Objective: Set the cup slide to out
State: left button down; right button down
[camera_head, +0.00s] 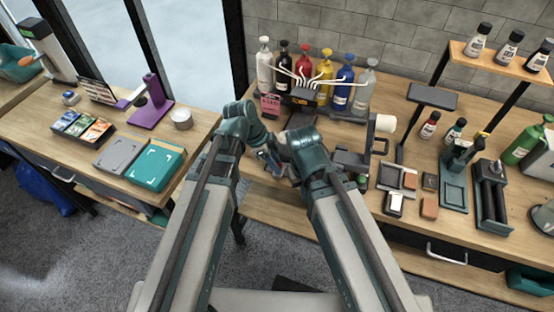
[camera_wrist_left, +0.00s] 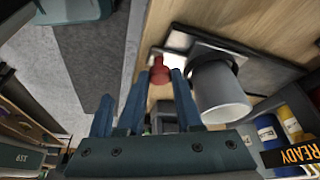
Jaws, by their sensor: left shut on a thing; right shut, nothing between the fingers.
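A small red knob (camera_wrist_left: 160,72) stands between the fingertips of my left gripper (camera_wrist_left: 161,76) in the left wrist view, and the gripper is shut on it. A grey-white cup (camera_wrist_left: 220,92) stands close to the right of the knob on a dark slide plate (camera_wrist_left: 256,70). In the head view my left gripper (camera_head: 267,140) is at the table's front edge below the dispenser. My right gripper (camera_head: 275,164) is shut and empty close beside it. The arms hide the knob and cup there.
The dispenser (camera_head: 308,96) with coloured bottles stands behind the grippers. In the left wrist view its READY sign (camera_wrist_left: 295,155) shows at the lower right. Small boxes (camera_head: 392,204) and a dark tool stand (camera_head: 490,195) are on the right. A side table (camera_head: 205,130) is on the left.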

pick_arm(q)
jog(key=shift+s, duration=0.25)
jog(key=c, duration=0.6)
grip_release()
jog(key=shift+a, duration=0.1)
jog(key=p+v, duration=1.2)
jog(key=v, duration=0.1)
jog(key=shift+r+p, duration=0.35)
jog(key=shift+r, duration=0.05)
jog(key=s+d+f+n+y+b, duration=0.1)
jog(key=s+n+y, duration=0.5)
jog(key=n, duration=0.7)
notch_tip(320, 180, down, 2)
jog(key=s+d, duration=0.1)
jog(key=s, duration=0.1)
jog(key=shift+s+g+b, duration=0.3)
jog(key=shift+s+b, duration=0.05)
jog(key=shift+s, duration=0.05)
